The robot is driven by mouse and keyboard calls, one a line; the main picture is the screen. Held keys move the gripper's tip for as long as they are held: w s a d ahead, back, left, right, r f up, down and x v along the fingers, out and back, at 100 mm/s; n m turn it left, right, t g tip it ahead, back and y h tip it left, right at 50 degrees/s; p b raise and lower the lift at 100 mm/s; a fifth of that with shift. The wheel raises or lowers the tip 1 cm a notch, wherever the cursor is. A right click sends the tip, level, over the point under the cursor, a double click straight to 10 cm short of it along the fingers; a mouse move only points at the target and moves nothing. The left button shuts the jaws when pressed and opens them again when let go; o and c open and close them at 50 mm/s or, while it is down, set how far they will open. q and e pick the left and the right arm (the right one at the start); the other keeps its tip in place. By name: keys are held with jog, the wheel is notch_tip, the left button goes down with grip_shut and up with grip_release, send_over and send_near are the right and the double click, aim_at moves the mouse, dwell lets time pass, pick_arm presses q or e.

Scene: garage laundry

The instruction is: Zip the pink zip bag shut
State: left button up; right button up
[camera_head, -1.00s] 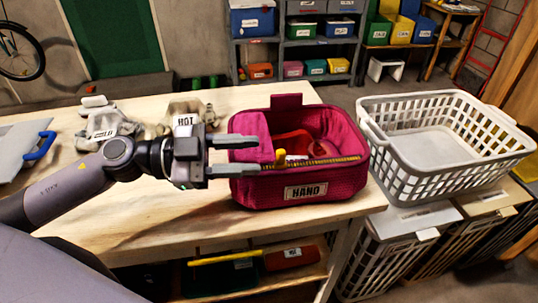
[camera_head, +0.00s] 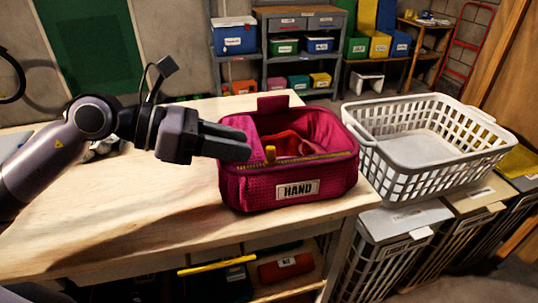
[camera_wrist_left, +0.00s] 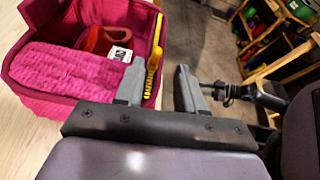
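The pink zip bag (camera_head: 285,188), labelled HAND, stands upright on the table with its top open and something red inside. It also shows in the wrist view (camera_wrist_left: 65,70). A gold zip runs along its front rim, with a yellow pull (camera_head: 270,153) standing up from it. My left gripper (camera_head: 246,147) is at the bag's left side, its fingertips close to the pull.
A white laundry basket (camera_head: 430,150) stands right of the bag on bins. The wooden table (camera_head: 120,215) is clear to the left and front. A grey item (camera_head: 102,150) lies partly hidden behind my left arm. Shelves with coloured bins (camera_head: 300,55) stand at the back.

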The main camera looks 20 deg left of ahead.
aim_at(271, 146)
pick_arm(q)
jog(key=shift+w+m, duration=0.15)
jog(key=shift+m, duration=0.45)
jog(key=shift+w+d, duration=0.1)
jog(key=shift+d, duration=0.1)
jog(key=shift+p+x, duration=0.75)
jog(key=shift+x, duration=2.5)
jog(key=shift+w, duration=0.1)
grip_shut()
